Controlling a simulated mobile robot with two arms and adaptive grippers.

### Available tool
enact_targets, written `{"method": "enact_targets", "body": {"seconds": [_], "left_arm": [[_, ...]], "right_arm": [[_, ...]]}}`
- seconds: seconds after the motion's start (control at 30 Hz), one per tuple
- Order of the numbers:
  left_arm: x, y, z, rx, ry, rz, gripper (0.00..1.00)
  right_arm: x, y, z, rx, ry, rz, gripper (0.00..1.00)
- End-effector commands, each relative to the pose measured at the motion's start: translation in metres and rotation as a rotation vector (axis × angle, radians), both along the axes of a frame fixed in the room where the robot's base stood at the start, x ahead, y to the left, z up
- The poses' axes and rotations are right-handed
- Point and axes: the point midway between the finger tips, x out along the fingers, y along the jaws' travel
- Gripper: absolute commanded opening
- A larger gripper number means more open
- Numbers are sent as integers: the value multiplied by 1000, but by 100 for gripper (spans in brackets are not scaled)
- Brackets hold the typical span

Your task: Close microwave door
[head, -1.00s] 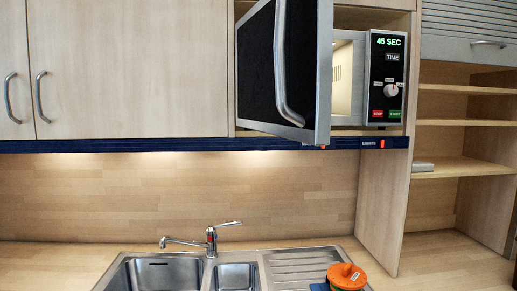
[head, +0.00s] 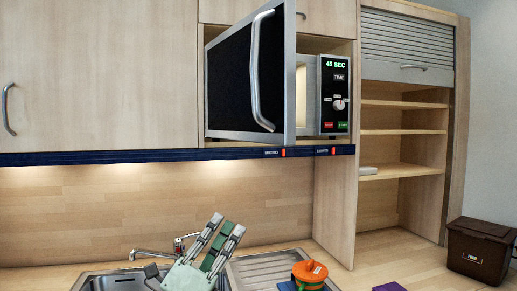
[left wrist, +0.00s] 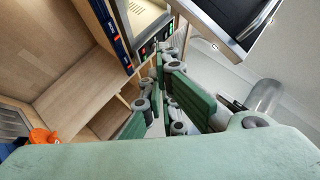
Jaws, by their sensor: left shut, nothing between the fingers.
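The microwave (head: 335,95) sits in the upper cupboard, its display reading 45 SEC. Its door (head: 228,85) stands open, swung out toward me, with a dark panel and a curved silver handle (head: 257,75). My left gripper (head: 227,227) is low in the head view, in front of the sink, shut and empty. It points upward, below the door and apart from it. In the left wrist view the gripper's fingers (left wrist: 163,80) show in the middle, with the door (left wrist: 225,22) above right and the lit microwave opening (left wrist: 147,15) at the top. My right gripper is not in view.
A sink (head: 100,282) lies below, with a tap (head: 150,253) beside my left gripper. An orange-lidded pot (head: 309,272) stands on the right of the counter. A brown bin (head: 478,250) is at far right. The space in front of the door looks clear.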

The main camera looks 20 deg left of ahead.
Motion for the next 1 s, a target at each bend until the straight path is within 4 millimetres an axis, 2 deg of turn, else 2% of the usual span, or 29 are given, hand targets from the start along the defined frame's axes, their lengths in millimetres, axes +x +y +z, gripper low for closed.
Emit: {"method": "enact_targets", "body": {"seconds": [0.03,0.1,0.2,0.27,0.33,0.4,0.5,0.63,0.73,0.87,1.0], "left_arm": [[-14,-16,49,210,-158,22,0],[-35,-39,93,502,-348,71,0],[-61,-64,132,921,-593,179,0],[-72,-70,146,1172,-714,259,0],[-78,-67,155,1452,-821,360,0],[-81,-54,162,1703,-886,453,0],[-83,-27,171,1986,-919,559,0],[-85,2,179,2206,-908,631,0],[-85,11,181,2270,-898,649,0],[-76,4,182,2279,-898,646,0],[-56,-12,184,2275,-901,643,0]], "right_arm": [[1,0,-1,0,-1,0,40],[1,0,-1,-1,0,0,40],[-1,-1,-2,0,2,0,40],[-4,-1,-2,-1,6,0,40],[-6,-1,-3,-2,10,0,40],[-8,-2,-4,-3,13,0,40],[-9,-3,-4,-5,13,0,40],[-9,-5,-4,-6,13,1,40],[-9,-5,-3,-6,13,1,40],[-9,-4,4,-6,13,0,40],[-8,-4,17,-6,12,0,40]]}}
